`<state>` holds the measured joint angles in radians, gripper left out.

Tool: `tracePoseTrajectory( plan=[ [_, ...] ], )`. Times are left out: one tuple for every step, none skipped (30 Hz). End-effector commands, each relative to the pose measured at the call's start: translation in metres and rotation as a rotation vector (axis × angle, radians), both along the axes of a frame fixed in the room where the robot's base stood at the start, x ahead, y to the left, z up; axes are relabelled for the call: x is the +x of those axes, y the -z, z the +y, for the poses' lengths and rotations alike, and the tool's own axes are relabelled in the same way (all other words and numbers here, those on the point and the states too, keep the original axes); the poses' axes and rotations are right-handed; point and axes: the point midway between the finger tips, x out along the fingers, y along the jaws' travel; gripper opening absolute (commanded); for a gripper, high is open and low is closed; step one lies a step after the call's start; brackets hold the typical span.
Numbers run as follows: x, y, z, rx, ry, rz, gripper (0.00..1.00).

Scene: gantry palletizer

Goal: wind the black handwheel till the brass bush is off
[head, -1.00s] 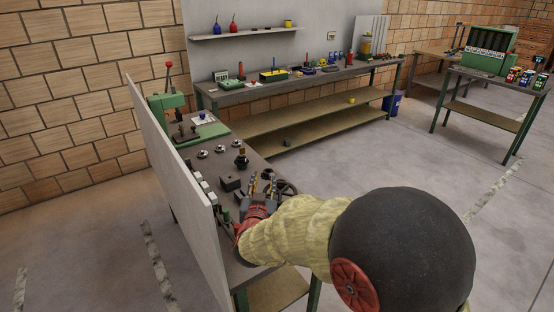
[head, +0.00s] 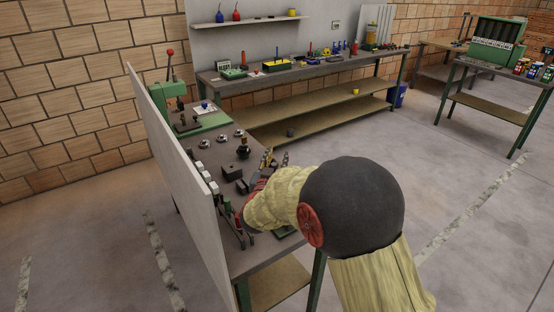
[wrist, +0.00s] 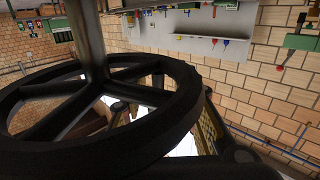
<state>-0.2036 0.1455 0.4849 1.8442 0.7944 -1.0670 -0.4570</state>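The black handwheel (wrist: 150,145) fills the left and middle of the wrist view, very close to the camera, with its thick rim, spokes and central shaft showing. In the head view my arm hides most or all of it. My gripper (head: 276,159) is over the front part of the bench, its two fingers standing apart with nothing seen between them. In the wrist view the fingers are partly hidden behind the wheel's rim. I cannot tell whether they touch it. I cannot make out the brass bush in either view.
The bench (head: 232,150) holds a dark block (head: 233,172), several round knobs and a green press (head: 185,115) at its far end. A pale upright panel (head: 180,175) lines its left side. A long back bench (head: 310,75) carries tools.

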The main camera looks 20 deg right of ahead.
Motion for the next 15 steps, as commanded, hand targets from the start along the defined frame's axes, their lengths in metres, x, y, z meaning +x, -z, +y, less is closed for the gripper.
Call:
tracePoseTrajectory(
  plan=[
    [0.001,0.0001,-0.0005,0.0,0.0,0.0,0.3],
    [0.0012,0.0001,-0.0005,0.0,0.0,0.0,0.3],
    [0.0012,-0.0001,-0.0005,0.0,-0.001,0.0,0.3],
    [0.0012,-0.0001,-0.0005,0.0,-0.001,0.0,0.3],
    [0.0011,-0.0002,-0.0005,0.0,-0.001,0.0,0.3],
    [0.0011,-0.0002,-0.0005,0.0,-0.001,0.0,0.3],
    [0.0011,-0.0002,-0.0005,0.0,0.0,0.0,0.3],
    [0.001,-0.0002,-0.0004,0.0,0.0,0.0,0.29],
    [0.001,-0.0002,-0.0004,0.0,0.0,0.0,0.27],
    [0.001,-0.0002,-0.0005,0.0,0.0,0.0,0.25],
    [0.001,-0.0002,-0.0004,0.0,0.0,0.0,0.23],
    [0.001,-0.0001,-0.0005,0.0,0.0,0.0,0.21],
    [0.001,-0.0001,-0.0005,0.0,0.0,0.0,0.19],
    [0.0009,-0.0001,-0.0005,0.0,0.0,0.0,0.17],
    [0.0009,-0.0001,-0.0005,0.0,0.0,0.0,0.15]
  ],
)
